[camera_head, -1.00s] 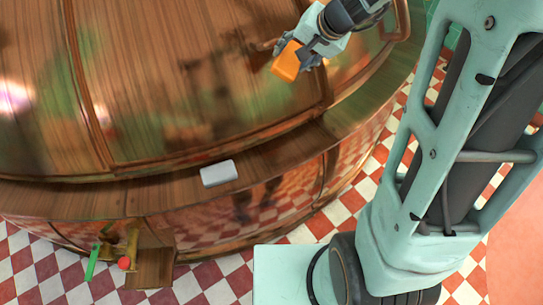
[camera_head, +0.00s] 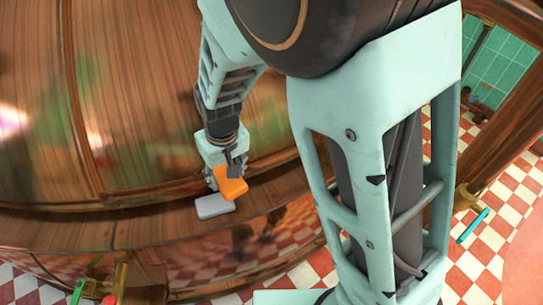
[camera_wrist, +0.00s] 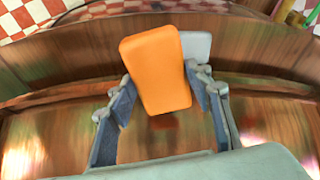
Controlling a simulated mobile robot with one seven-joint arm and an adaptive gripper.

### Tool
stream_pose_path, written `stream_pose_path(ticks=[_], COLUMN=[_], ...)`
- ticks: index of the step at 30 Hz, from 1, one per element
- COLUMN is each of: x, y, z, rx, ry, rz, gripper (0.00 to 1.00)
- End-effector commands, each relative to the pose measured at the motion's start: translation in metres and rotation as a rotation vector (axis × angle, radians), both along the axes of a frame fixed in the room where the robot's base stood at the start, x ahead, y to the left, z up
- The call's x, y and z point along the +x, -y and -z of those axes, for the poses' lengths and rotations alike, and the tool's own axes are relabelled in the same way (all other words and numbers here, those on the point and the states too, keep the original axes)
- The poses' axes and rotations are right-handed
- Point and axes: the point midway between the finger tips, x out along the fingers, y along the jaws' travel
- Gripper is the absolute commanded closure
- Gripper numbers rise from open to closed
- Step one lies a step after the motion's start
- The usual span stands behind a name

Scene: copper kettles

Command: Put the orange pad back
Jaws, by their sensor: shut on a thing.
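The orange pad (camera_head: 232,186) is held in my gripper (camera_head: 222,172), just above the wooden ledge of the copper kettle. In the wrist view the orange pad (camera_wrist: 156,70) stands between the two fingers of my gripper (camera_wrist: 158,92), slightly tilted. A light grey pad (camera_head: 214,206) lies on the ledge (camera_head: 110,231), right beside and below the orange pad in the head view. In the wrist view the grey pad (camera_wrist: 197,46) is partly hidden behind the orange one. I cannot tell whether the two pads touch.
The kettle's curved copper wall (camera_head: 140,110) rises behind the ledge. A small tap with a green handle (camera_head: 78,290) and red knob is at the lower left. A cyan stick-like thing (camera_head: 473,226) is over the checkered floor at right. The ledge left of the grey pad is clear.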

Motion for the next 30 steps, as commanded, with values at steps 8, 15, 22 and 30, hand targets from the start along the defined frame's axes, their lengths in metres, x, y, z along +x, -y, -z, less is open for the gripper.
stream_pose_path(ticks=[8,15,22,30], x=[0.032,0.053,0.062,0.065], y=[0.059,0.096,0.109,0.116], z=[0.031,0.071,0.087,0.122], rx=[-0.001,-0.001,0.001,0.001], ry=[-0.001,-0.003,0.000,-0.002], rz=[0.011,0.008,0.004,0.004], gripper=[0.73,0.73,0.73,0.73])
